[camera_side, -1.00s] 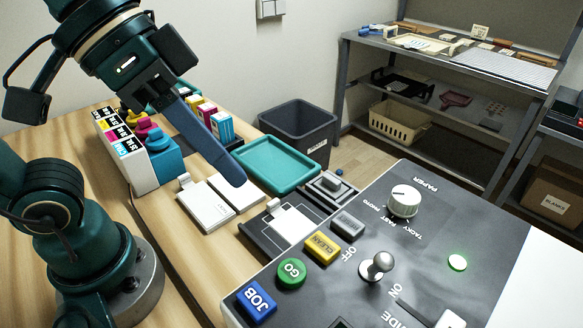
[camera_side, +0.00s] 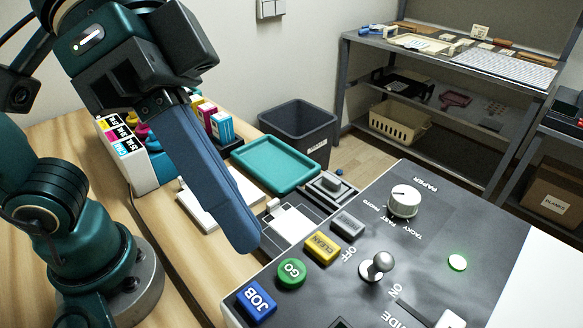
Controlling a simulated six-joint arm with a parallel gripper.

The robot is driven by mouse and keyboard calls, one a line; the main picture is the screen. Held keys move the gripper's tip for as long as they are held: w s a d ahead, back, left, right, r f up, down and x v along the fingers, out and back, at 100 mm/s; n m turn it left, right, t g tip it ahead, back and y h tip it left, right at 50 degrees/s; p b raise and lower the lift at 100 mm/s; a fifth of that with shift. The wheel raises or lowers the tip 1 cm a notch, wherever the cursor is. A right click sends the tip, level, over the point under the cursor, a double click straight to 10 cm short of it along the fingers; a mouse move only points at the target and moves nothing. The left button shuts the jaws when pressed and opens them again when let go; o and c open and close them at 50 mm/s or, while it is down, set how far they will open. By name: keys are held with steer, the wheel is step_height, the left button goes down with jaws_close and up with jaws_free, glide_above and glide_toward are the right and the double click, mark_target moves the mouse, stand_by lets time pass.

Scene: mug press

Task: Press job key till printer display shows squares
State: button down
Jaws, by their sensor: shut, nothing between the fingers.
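The blue job key (camera_side: 257,302), marked JOB, is at the near left corner of the grey printer panel (camera_side: 420,240). My gripper (camera_side: 243,243) is shut and empty. Its long blue fingers point down, with the tips above and behind the job key in the picture, near the panel's left edge and apart from the key. The printer display is not clearly in view; only a dark edge of something shows at the bottom of the frame.
A green GO key (camera_side: 291,272), a yellow CLEAN key (camera_side: 321,247) and a grey key (camera_side: 347,224) run beside the job key. A metal toggle (camera_side: 377,265) and a white knob (camera_side: 404,201) stand up from the panel. A teal tray (camera_side: 290,185) and white cards lie behind the fingers.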

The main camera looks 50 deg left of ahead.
mark_target(248, 297)
steer(key=shift+f, duration=3.95)
steer(key=shift+f, duration=0.1)
steer(key=shift+f, duration=0.3)
steer(key=shift+r, duration=0.1)
steer(key=shift+r, duration=0.35)
steer(key=shift+r, duration=2.5)
